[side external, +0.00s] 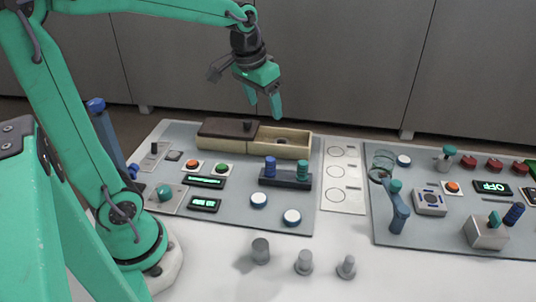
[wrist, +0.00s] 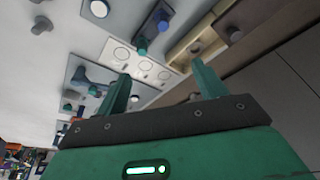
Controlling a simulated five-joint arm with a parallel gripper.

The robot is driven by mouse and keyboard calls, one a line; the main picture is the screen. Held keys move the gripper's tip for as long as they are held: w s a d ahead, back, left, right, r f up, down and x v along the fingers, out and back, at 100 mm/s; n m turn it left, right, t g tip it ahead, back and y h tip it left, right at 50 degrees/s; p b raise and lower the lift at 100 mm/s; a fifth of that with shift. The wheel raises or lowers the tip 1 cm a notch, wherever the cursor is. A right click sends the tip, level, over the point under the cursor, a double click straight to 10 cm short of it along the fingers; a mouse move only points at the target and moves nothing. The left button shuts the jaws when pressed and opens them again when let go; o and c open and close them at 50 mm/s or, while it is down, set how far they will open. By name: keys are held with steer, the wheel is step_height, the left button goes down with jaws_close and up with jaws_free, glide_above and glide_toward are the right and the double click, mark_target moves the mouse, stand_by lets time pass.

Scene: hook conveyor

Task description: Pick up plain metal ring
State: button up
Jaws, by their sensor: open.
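My gripper (side external: 264,108) is open and empty, pointing down above and behind the open part of a wooden box (side external: 308,149). In the wrist view its two green fingers (wrist: 160,75) stand wide apart with nothing between them. I cannot make out a plain metal ring for sure in either view. Three small grey metal pieces stand on the white table in front: a wider one (side external: 261,251), a middle one (side external: 304,263) and a right one (side external: 347,267). Whether any is a ring or carries one, I cannot tell.
The box has a dark lid (side external: 222,128) over its left part. A blue and a green peg stand on a dark block (side external: 285,181). A white plate (side external: 342,205) bears circle outlines. The right panel (side external: 420,240) holds a blue lever (side external: 398,213). The front table is mostly clear.

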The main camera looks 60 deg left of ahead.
steer(key=w+a+f+g, duration=0.2)
steer(key=w+a+f, duration=0.4)
steer(key=w, duration=0.3)
steer(key=n+g, duration=0.1)
steer(key=n, duration=0.1)
glide_toward(280, 139)
steer(key=s+d, duration=0.1)
steer(key=d, duration=0.1)
steer(key=shift+a+f, duration=0.1)
steer(key=shift+f, duration=0.2)
steer(key=shift+f, duration=0.1)
steer(key=shift+s+a+f, duration=0.1)
steer(key=shift+f, duration=3.7)
steer(key=c, duration=1.1)
